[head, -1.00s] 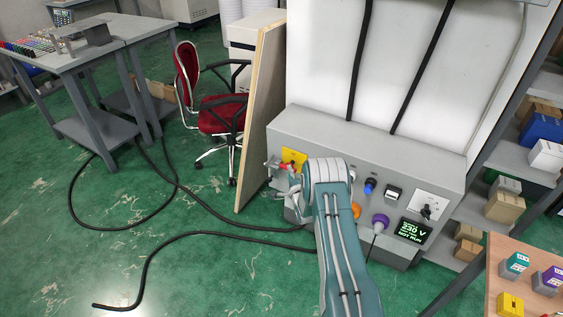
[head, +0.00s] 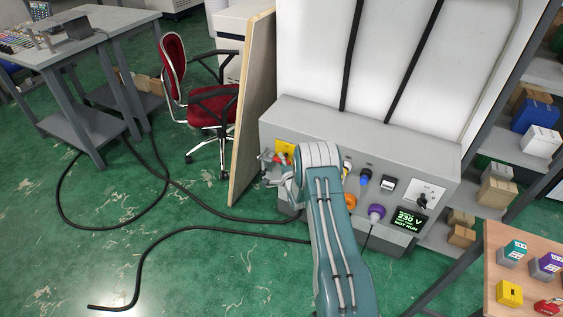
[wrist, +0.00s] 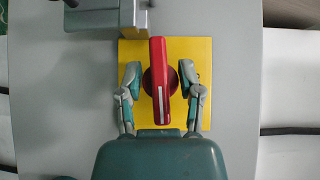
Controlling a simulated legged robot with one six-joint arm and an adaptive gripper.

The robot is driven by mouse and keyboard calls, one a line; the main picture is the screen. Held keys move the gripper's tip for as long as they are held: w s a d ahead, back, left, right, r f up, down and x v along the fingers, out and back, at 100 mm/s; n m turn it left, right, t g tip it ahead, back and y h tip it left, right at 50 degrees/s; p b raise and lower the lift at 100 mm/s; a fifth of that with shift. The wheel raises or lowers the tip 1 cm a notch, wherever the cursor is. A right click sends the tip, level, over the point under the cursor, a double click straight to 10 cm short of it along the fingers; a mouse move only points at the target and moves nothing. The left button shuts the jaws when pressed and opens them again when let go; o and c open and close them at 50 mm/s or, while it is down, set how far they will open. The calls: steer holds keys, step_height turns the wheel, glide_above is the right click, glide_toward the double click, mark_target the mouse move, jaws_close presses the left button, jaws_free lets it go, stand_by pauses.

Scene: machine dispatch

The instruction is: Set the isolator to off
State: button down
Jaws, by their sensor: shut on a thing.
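The isolator is a red rotary handle (wrist: 160,98) on a yellow plate (wrist: 198,52), fixed to a grey panel. In the wrist view the handle stands nearly upright, with a white mark towards its lower end. My gripper (wrist: 160,80) has one finger on each side of the handle at its round hub and is shut on it. In the head view, the yellow plate (head: 284,147) shows at the panel's left end, partly hidden by my arm. My gripper (head: 273,164) is small there, and its hold is hard to see.
The grey panel (head: 330,117) also carries blue, orange and purple connectors (head: 376,213) and a green-text display (head: 408,221) reading 230 V and NOT RUN. A wooden board (head: 252,110) stands left of it. Black cables lie on the floor. A table (head: 497,235) with coloured blocks is at right.

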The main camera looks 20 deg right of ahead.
steer(key=n+g, duration=0.2)
steer(key=g, duration=0.1)
steer(key=shift+a+f+n, duration=0.1)
steer(key=shift+n, duration=0.2)
steer(key=n+g+h, duration=0.1)
steer(key=n+g, duration=0.1)
steer(key=g, duration=0.1)
steer(key=shift+f+g, duration=0.1)
steer(key=shift+g, duration=0.2)
steer(key=shift+n+g+h, duration=1.3)
steer(key=shift+n+g, duration=0.2)
steer(key=shift+g, duration=0.4)
steer(key=shift+n+g+h, duration=0.3)
steer(key=shift+g, duration=0.2)
steer(key=shift+g+h, duration=0.4)
steer(key=shift+w+r, duration=0.15)
steer(key=shift+r, duration=0.1)
steer(key=c, duration=0.6)
jaws_free()
steer(key=shift+c, duration=0.2)
